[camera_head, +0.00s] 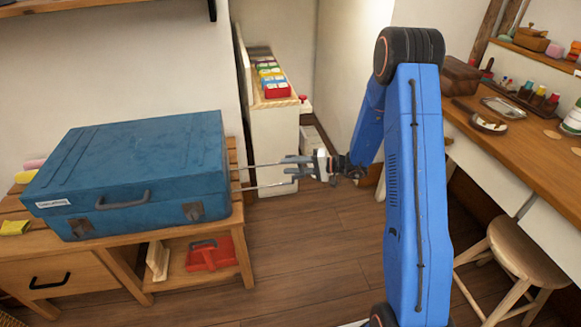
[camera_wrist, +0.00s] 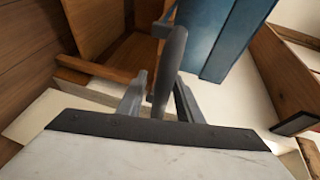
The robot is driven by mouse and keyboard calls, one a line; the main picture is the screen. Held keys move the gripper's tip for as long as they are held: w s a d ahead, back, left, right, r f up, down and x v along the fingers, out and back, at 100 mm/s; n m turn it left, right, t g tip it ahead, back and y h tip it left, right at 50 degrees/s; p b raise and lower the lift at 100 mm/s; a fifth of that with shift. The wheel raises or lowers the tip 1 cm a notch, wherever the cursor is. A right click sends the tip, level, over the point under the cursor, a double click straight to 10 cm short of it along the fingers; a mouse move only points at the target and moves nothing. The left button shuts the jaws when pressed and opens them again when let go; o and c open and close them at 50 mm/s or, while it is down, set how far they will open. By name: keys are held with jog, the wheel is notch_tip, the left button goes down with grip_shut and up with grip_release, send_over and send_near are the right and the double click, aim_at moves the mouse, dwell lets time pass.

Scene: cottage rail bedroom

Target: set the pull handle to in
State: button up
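The pull handle is drawn out from the right side of the blue suitcase (camera_head: 140,165) on two thin metal rods (camera_head: 262,186). In the wrist view, its dark grey grip bar (camera_wrist: 172,65) stands tilted between the fingers of my gripper (camera_wrist: 160,95). My gripper in the head view (camera_head: 296,165) is at the outer end of the rods, pointing left toward the case. The fingers look open on both sides of the bar, with a narrow gap at the left finger. The bar's contact with the right finger is unclear. The case also shows in the wrist view (camera_wrist: 215,35).
The suitcase lies flat on a wooden bench (camera_head: 120,285) with a red item (camera_head: 208,254) on its lower shelf. A white cabinet (camera_head: 272,150) stands behind the rods. A desk (camera_head: 530,150) and stool (camera_head: 525,250) are at right. The floor below the gripper is clear.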

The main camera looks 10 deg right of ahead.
aim_at(301, 170)
grip_shut()
jog(key=a, duration=1.3)
jog(key=shift+a, duration=0.25)
grip_release()
jog(key=v, duration=1.7)
jog(key=shift+s+d+r, duration=0.1)
jog(key=shift+d, duration=0.05)
